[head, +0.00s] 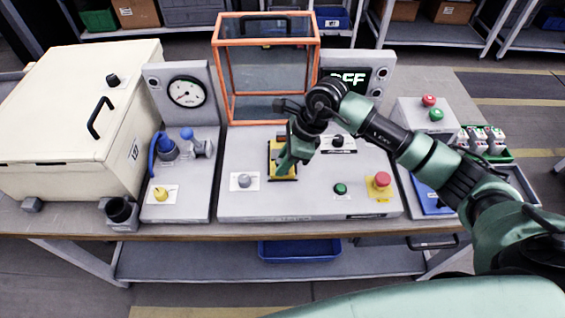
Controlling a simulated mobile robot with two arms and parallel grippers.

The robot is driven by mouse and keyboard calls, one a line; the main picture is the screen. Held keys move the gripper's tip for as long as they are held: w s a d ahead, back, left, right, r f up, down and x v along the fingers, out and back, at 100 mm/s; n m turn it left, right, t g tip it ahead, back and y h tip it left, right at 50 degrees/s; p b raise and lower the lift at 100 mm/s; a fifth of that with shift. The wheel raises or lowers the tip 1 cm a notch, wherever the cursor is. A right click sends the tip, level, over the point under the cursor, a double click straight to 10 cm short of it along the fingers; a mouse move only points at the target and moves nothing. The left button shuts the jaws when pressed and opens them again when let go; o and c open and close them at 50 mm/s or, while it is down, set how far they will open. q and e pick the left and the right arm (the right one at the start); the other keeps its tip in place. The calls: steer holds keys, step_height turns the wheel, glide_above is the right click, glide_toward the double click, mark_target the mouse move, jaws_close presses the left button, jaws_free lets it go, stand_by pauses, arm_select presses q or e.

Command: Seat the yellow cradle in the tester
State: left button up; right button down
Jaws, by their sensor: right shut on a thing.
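The yellow cradle (291,175) is on the grey top of the tester (240,205), left of its middle and in front of the orange-framed guard (225,75). My right gripper (284,168) reaches down over it from the right and is shut on it. The gripper and wrist hide much of the cradle. I cannot tell whether the cradle is fully down or slightly raised. My left gripper is not in view.
A cream box (60,120) and a gauge panel (185,92) stand left. A dark display (350,80) stands behind my arm. A red stop button (382,179) and green button (340,188) are front right. A button box (425,115) is further right.

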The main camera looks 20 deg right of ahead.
steer(key=shift+w+r, duration=0.15)
steer(key=shift+r, duration=0.05)
steer(key=c, duration=1.5)
jaws_free()
steer(key=shift+o, duration=1.2)
steer(key=shift+f, duration=0.1)
steer(key=b+v, duration=0.1)
steer(key=v, duration=0.7)
steer(key=shift+b, duration=0.4)
